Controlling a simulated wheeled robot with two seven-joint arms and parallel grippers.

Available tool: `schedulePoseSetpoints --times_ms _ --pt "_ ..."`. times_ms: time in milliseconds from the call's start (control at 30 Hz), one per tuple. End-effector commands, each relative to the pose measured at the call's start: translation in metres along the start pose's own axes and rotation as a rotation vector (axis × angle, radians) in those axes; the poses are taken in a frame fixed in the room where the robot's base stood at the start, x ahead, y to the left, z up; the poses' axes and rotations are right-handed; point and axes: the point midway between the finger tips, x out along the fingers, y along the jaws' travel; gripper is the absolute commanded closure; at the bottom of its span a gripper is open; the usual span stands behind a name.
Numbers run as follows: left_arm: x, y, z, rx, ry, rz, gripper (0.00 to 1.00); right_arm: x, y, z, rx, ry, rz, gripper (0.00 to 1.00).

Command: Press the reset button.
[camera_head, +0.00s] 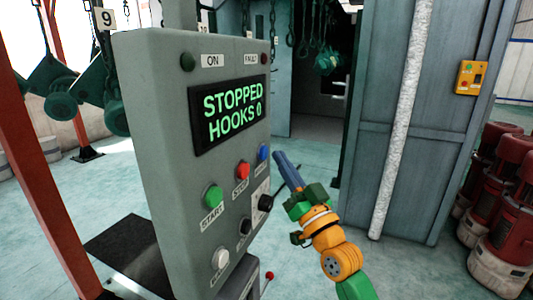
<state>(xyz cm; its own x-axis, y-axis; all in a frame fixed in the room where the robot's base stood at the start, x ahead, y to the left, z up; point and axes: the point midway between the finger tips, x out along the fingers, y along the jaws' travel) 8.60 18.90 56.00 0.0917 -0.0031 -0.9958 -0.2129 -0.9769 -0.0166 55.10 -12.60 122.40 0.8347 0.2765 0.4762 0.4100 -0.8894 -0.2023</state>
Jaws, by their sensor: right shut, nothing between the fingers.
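A grey control panel (150,120) stands upright at centre left. Its display (232,112) reads "STOPPED HOOKS 0". On its face are a green button (213,196) labelled START, a red button (243,170) labelled STOP and a blue button (264,152), whose label is too small to read surely. A white button (221,258) sits lower down. My right gripper (279,156) is shut and empty, its blue-grey fingers pointing up and left, just right of the blue button in the picture. I cannot tell whether it touches the panel. My left gripper is not in view.
A black knob (265,203) is on the panel near my right gripper. A grey cabinet (400,120) with a yellow box (471,77) stands behind at right. Red cylinders (500,220) stand at far right. Green hoist parts (50,80) hang at left. Floor right of the panel is clear.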

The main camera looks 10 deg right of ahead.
Motion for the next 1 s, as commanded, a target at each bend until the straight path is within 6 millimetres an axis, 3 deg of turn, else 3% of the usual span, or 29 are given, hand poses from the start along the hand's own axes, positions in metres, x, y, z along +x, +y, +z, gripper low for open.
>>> schedulePoseSetpoints --times_ms 600,1000 --pt "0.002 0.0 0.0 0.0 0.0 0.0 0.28 -0.034 0.025 -0.024 -0.002 -0.001 0.001 1.0" --pt "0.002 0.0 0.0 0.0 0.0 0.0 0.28 -0.035 0.025 -0.026 0.0 0.0 0.0 1.0"
